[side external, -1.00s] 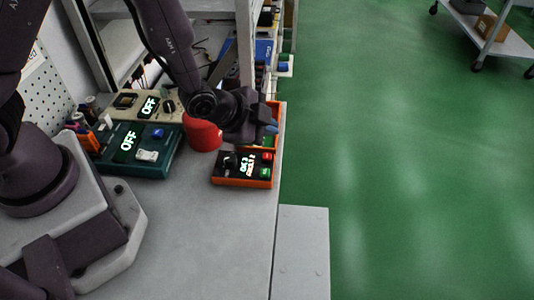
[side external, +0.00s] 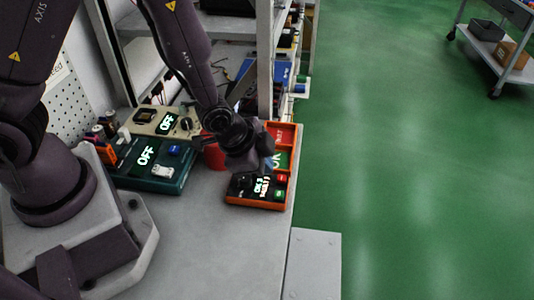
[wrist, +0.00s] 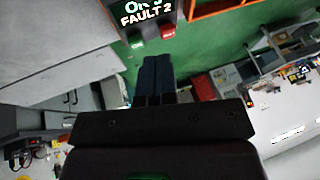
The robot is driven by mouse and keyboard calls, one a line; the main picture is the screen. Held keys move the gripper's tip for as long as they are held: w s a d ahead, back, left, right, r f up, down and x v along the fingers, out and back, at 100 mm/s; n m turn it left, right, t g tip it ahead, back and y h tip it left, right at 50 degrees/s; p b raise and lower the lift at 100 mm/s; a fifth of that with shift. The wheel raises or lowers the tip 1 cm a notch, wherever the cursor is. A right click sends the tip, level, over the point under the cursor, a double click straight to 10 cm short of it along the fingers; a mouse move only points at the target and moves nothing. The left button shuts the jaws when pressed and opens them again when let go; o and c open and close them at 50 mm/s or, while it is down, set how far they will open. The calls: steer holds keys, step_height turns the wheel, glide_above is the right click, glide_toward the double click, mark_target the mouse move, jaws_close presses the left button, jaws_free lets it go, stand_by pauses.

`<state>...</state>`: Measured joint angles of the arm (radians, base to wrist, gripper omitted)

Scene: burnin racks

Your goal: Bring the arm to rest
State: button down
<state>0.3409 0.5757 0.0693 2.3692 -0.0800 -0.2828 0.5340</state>
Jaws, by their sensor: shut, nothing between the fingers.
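My gripper (side external: 270,160) hangs over the back part of an orange-edged unit (side external: 257,205) near the table's right edge. In the wrist view its two dark fingers (wrist: 154,78) are together with nothing between them. The unit has a lit display and red and green buttons; in the wrist view the unit (wrist: 150,12) shows at the top, its display ending in "FAULT 2". Whether the gripper touches the unit cannot be told. A red object (side external: 213,152) stands behind my wrist, partly hidden.
A teal unit (side external: 150,184) and a beige unit (side external: 150,118), both reading OFF, stand to the left. A shelf post (side external: 264,60) rises behind the gripper. The grey table (side external: 215,250) is clear in front. Green floor lies to the right, with a trolley (side external: 495,45) far off.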

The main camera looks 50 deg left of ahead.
steer(key=s+a+r+n, duration=0.3)
steer(key=s+r, duration=0.1)
steer(key=r, duration=0.4)
steer(key=s+a+r+n, duration=0.2)
steer(key=s+r, duration=0.3)
steer(key=r, duration=0.4)
steer(key=s+a+r+n, duration=0.3)
steer(key=s+r, duration=0.2)
steer(key=r, duration=0.4)
steer(key=shift+s+a+r+n+y, duration=0.2)
steer(key=shift+a+n+y, duration=0.1)
steer(key=shift+y, duration=0.1)
